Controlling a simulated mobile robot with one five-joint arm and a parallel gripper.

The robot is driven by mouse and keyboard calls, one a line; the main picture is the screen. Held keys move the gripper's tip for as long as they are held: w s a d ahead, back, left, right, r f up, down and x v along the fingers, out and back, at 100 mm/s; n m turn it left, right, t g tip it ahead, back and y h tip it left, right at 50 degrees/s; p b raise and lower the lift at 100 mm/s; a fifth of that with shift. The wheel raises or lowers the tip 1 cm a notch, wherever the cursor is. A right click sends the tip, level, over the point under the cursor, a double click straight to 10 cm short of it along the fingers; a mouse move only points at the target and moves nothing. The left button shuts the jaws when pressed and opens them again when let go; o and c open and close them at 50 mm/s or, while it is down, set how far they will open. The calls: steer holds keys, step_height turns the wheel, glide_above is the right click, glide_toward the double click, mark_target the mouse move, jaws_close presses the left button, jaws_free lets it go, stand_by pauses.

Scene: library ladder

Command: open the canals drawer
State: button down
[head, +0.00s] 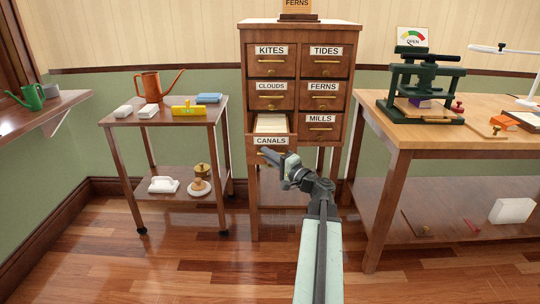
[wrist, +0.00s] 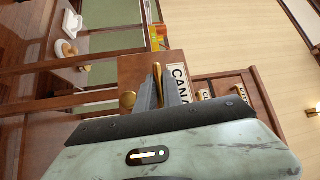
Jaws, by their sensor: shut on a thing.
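The wooden cabinet (head: 301,69) has six labelled drawers. The canals drawer (head: 288,141) is at the bottom left and stands out from the cabinet, with pale cards (head: 271,124) showing inside it. My gripper (head: 270,157) is at its front, below the CANALS label. In the wrist view my gripper (wrist: 163,90) is shut on the brass drawer handle (wrist: 157,72), with the label (wrist: 178,80) close beside it. The kites, clouds, tides, ferns and mills drawers look closed.
A side table (head: 180,118) with a copper watering can (head: 155,86) and a yellow object (head: 187,109) stands left of the cabinet. A workbench (head: 450,134) with a green press (head: 420,90) stands close on the right. The floor in front is clear around my arm.

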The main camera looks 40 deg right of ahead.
steer(key=c, duration=1.8)
jaws_free()
steer(key=shift+o, duration=0.2)
steer(key=shift+s+d, duration=0.15)
steer(key=s+f+b, duration=0.1)
steer(key=s, duration=0.6)
steer(key=shift+s, duration=0.35)
